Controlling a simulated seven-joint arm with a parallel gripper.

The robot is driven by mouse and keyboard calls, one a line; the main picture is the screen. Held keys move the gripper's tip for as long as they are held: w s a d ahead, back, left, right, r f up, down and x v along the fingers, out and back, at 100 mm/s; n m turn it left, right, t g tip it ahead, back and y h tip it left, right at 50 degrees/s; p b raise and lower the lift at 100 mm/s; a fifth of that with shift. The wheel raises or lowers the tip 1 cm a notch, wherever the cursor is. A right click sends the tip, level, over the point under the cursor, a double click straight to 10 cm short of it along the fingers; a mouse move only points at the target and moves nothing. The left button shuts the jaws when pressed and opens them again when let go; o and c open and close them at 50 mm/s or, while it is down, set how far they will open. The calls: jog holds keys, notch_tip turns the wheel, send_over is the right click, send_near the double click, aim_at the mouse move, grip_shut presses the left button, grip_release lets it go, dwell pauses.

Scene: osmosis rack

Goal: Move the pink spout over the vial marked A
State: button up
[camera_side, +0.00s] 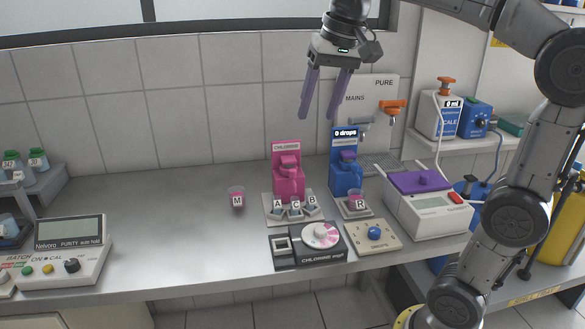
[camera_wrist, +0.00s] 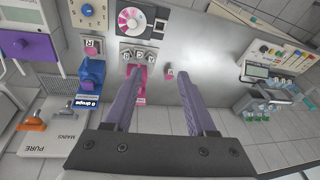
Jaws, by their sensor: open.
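I cannot tell exactly which vial the spout lines up with. My gripper (camera_side: 319,115) is open and empty, high above the dispensers. In the wrist view my gripper (camera_wrist: 159,72) partly hides the pink dispenser (camera_wrist: 140,80).
A blue dispenser (camera_side: 345,178) stands right of the pink one, with cup R (camera_side: 358,200) before it. Cup M (camera_side: 237,199) stands to the left. A black dial unit (camera_side: 305,246) and a beige knob box (camera_side: 373,236) lie in front.

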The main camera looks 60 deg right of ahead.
jog(key=w+d+m, duration=0.2)
jog(key=w+d, duration=0.2)
jog(key=w, duration=0.2)
jog(key=m+g, duration=0.3)
send_over(293, 170)
notch_tip(293, 170, down, 12)
jog(key=shift+y, duration=0.3)
notch_tip(293, 170, down, 13)
jog(key=shift+f, duration=0.2)
grip_shut()
